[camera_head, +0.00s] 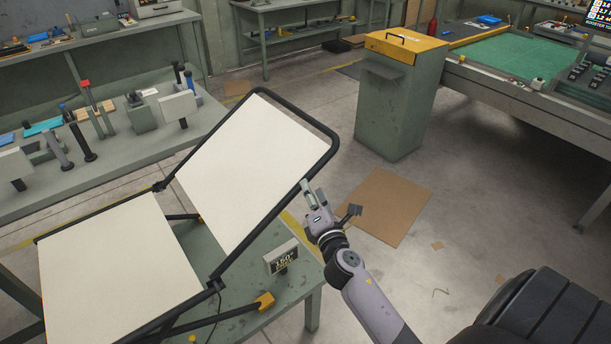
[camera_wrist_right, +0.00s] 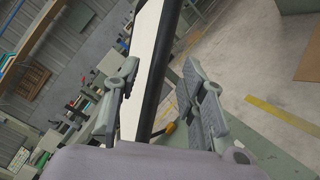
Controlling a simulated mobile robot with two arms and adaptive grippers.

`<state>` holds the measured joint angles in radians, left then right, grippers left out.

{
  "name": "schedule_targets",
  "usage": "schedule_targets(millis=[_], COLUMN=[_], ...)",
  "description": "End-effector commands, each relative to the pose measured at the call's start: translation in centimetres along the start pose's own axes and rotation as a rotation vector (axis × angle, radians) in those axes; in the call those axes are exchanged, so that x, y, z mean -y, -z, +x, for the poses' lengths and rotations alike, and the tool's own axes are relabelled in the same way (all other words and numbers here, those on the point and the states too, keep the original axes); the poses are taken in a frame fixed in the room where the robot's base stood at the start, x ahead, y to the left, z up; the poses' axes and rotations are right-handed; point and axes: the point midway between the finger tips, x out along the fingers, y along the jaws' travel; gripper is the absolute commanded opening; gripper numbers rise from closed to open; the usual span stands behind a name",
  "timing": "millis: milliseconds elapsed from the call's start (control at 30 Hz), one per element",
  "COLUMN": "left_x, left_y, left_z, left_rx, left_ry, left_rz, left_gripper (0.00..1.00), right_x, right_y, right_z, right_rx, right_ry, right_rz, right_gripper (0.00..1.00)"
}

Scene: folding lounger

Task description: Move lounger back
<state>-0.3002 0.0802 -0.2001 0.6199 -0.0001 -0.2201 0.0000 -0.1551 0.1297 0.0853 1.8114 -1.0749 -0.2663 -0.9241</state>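The lounger has a pale seat panel (camera_head: 115,270) lying nearly flat and a pale back panel (camera_head: 245,165) tilted up, both in black tube frames, on a green table (camera_head: 300,292). My right gripper (camera_head: 328,203) is open at the right side of the back's frame. In the right wrist view the black tube (camera_wrist_right: 158,75) runs between the spread fingers of this gripper (camera_wrist_right: 160,68), with gaps on both sides. I cannot tell how deep the tube sits between them. My left gripper is not in view.
A green cabinet with a yellow top (camera_head: 400,105) stands behind. A workbench with tools (camera_head: 110,150) is at the left. Cardboard (camera_head: 385,205) lies on open floor at the right.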

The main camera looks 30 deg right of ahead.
Motion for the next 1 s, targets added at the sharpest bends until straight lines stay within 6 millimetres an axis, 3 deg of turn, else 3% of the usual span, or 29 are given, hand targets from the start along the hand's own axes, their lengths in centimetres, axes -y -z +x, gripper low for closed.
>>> schedule_targets(millis=[100, 333, 700, 1000], left_x=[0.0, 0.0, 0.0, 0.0], left_y=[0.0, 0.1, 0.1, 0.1], left_z=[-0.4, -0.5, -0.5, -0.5], left_rx=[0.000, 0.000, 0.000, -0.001], left_ry=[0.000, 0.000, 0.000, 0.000], left_rz=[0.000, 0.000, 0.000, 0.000], left_gripper=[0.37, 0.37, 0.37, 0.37], right_x=[-0.2, 0.0, 0.0, 0.0], right_y=[-0.1, 0.0, 0.0, 0.0], right_z=[2.5, 5.2, 5.7, 5.7], right_rx=[0.002, 0.000, 0.000, 0.000], right_ry=[-0.001, 0.000, 0.000, 0.000], right_rz=[0.001, 0.002, 0.002, 0.002], right_gripper=[0.38, 0.38, 0.38, 0.19])
